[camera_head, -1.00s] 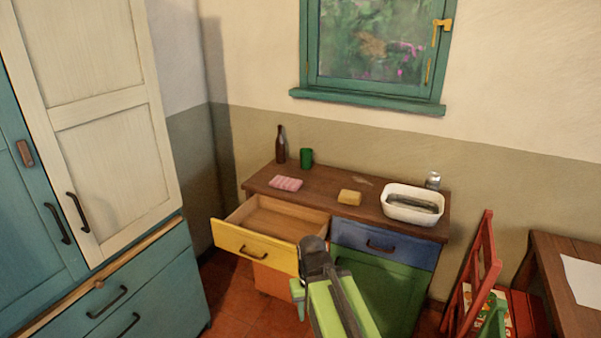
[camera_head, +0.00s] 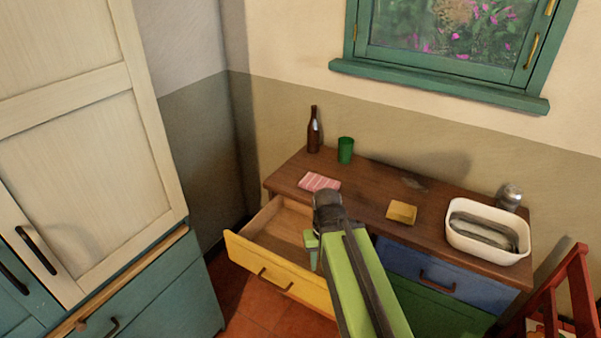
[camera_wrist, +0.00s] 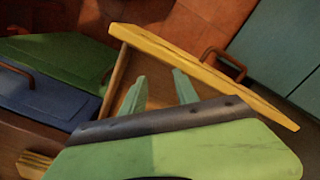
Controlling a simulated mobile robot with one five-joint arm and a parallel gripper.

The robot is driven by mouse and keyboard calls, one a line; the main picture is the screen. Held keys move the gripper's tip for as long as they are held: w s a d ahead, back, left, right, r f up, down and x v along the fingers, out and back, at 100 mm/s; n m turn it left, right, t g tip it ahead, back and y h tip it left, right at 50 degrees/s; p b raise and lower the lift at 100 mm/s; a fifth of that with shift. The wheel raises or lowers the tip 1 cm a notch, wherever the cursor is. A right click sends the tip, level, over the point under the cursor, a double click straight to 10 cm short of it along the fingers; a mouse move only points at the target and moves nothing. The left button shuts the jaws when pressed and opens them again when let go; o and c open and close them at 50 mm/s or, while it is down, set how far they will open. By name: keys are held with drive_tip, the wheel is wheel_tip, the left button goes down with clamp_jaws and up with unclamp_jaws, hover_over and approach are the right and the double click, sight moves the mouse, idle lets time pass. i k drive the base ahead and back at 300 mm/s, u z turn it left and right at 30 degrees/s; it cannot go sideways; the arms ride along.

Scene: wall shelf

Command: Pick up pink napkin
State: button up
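The pink napkin (camera_head: 319,182) lies flat on the left part of the brown wooden countertop (camera_head: 375,195), in front of the bottle and cup. My gripper (camera_wrist: 159,77) shows two green fingers spread apart with nothing between them, so it is open. In the head view my gripper (camera_head: 313,249) is mostly hidden behind my own arm, over the open yellow drawer, nearer than the napkin and lower in the picture. The napkin is not visible in the wrist view.
The yellow drawer (camera_head: 280,273) stands pulled out below the counter and seems empty. On the counter are a brown bottle (camera_head: 313,135), green cup (camera_head: 345,150), yellow sponge-like block (camera_head: 401,212), white basin (camera_head: 480,250) and metal can (camera_head: 509,196). A red chair (camera_head: 562,290) stands at right.

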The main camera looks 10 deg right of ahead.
sight(312, 182)
drive_tip(key=u, duration=0.55)
drive_tip(key=i, duration=0.85)
drive_tip(key=u, duration=0.5)
